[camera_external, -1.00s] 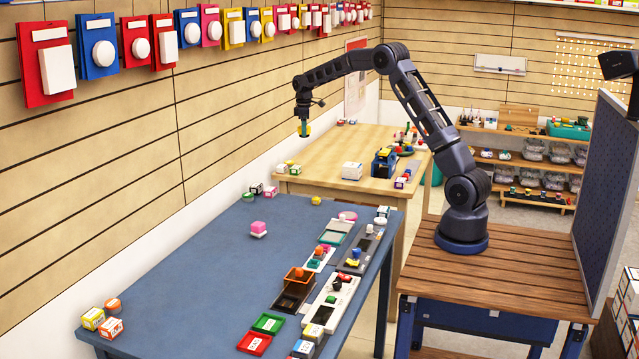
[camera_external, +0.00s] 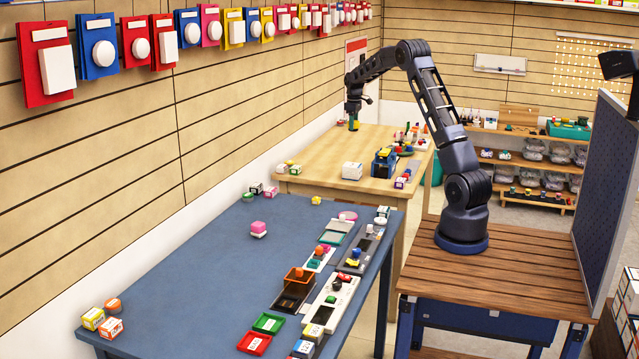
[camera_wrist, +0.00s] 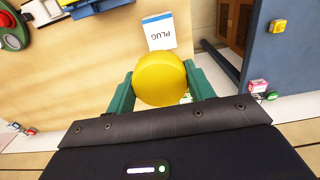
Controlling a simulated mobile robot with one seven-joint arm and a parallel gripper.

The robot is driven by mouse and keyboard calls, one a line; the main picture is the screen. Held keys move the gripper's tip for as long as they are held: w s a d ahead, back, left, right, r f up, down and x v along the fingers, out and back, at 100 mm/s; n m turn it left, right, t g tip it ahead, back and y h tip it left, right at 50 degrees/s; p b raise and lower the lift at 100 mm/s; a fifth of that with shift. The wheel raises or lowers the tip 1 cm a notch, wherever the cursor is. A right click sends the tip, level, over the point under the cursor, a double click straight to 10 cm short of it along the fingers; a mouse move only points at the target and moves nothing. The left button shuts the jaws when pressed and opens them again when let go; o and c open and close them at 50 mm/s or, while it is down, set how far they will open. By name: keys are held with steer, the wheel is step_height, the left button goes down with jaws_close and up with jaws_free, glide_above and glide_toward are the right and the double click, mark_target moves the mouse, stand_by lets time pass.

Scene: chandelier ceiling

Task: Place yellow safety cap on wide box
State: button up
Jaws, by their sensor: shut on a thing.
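The yellow safety cap (camera_wrist: 160,80), round and smooth, sits between the green fingers of my gripper (camera_wrist: 161,86) in the wrist view. My gripper is shut on it and holds it in the air. In the external view my gripper (camera_external: 353,124) hangs over the far left part of the light wooden table (camera_external: 325,158). A white box (camera_external: 352,171) stands on that table, nearer the camera; it may be the wide box. In the wrist view a white box marked PLUG (camera_wrist: 159,32) shows just beyond the cap, which hides part of its edge.
The blue table (camera_external: 200,270) in front holds trays and small parts. The wooden table's middle is mostly clear.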

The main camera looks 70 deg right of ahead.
step_height(320, 180, down, 17)
steer(key=shift+f, duration=0.2)
stand_by(0.4)
steer(key=shift+f, duration=0.1)
steer(key=o, duration=1)
steer(key=shift+c, duration=0.2)
